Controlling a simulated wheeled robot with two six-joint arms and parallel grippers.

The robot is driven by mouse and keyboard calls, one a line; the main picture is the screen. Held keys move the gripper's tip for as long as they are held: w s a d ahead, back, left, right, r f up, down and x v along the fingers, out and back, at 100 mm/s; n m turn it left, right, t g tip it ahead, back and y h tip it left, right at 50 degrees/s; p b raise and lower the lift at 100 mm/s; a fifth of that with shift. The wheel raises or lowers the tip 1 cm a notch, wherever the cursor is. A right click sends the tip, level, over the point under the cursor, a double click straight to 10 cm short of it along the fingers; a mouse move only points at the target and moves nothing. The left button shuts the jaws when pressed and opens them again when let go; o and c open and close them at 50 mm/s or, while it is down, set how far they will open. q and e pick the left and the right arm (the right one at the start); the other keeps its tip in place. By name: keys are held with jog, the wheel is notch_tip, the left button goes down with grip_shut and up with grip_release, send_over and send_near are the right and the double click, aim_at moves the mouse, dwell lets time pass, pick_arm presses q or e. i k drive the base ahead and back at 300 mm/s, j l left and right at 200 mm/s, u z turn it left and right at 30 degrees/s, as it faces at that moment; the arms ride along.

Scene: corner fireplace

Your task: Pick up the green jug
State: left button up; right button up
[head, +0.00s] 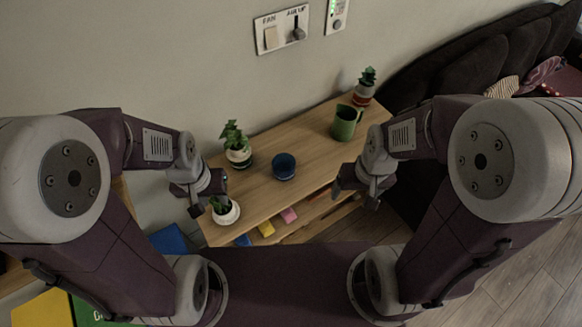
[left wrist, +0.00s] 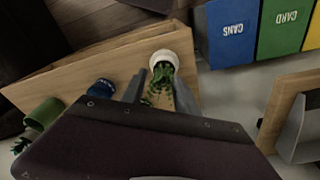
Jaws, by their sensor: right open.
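The green jug (head: 343,124) stands upright on the far right part of the wooden table (head: 262,199), in front of a potted plant. In the left wrist view the jug (left wrist: 45,112) is at the left, partly hidden by my own arm. My right gripper (head: 354,192) is open and empty at the table's right front edge, nearer to me than the jug and apart from it. My left gripper (head: 208,200) is at the table's left end, far from the jug. Its fingers (left wrist: 160,82) are apart, with a small plant showing beyond them.
A dark blue cup (head: 284,167) stands mid-table. Coloured items lie on a lower shelf. A dark sofa (head: 470,62) is right of the table. Bins (left wrist: 233,30) show in the wrist view.

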aim_at(342, 131)
jog(key=i+l+u, duration=0.1)
jog(key=l+u, duration=0.4)
jog(key=l, duration=0.25)
jog(key=l+u, duration=0.45)
jog(key=l, duration=0.3)
jog(key=k+l+u, duration=0.15)
jog(key=l+u, duration=0.35)
jog(key=l, duration=0.25)
